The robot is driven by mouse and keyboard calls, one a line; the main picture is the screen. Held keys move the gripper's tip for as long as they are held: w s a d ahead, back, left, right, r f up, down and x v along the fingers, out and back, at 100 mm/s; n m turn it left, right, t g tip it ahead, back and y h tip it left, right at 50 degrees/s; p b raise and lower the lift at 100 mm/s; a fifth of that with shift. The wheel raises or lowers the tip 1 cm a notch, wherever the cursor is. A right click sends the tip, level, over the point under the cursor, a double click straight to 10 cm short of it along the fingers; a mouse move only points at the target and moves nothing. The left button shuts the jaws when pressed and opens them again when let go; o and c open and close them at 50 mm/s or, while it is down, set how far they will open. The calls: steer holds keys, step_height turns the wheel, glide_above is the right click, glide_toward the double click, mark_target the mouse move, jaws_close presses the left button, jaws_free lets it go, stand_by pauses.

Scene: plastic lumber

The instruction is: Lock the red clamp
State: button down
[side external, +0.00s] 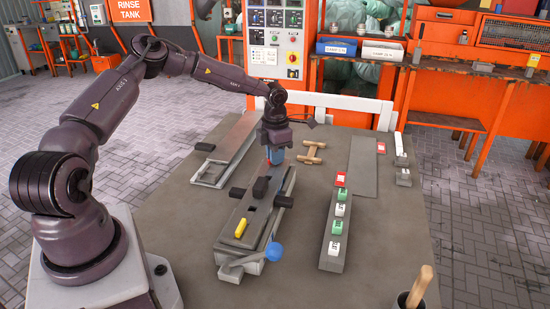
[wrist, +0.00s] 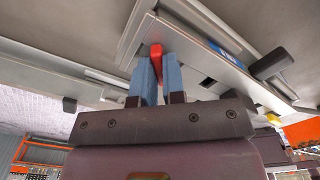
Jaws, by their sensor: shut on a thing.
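The red clamp (wrist: 156,52) shows in the wrist view as a red lever standing at the far end of a long grey fixture. My gripper (wrist: 159,72) has its two blue fingers closed around this red lever, one on each side. In the side view my gripper (side external: 276,156) points down at the far end of the grey fixture (side external: 232,243); its fingers hide most of the red clamp there. The fixture bears black knobs, a yellow piece (side external: 240,228) and a blue ball handle (side external: 274,251) at its near end. The lever's lower part is hard to make out.
A grey rail (side external: 333,262) with red, green and white blocks lies to the right. A wooden piece (side external: 313,153) lies just right of my gripper. A second grey fixture (side external: 222,158) lies to the left. A cup with a wooden handle (side external: 419,287) stands at the front right.

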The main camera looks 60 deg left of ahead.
steer(key=c, duration=1.1)
jaws_free()
steer(key=shift+o, duration=0.2)
steer(key=shift+r, duration=0.1)
steer(key=shift+r, duration=3.45)
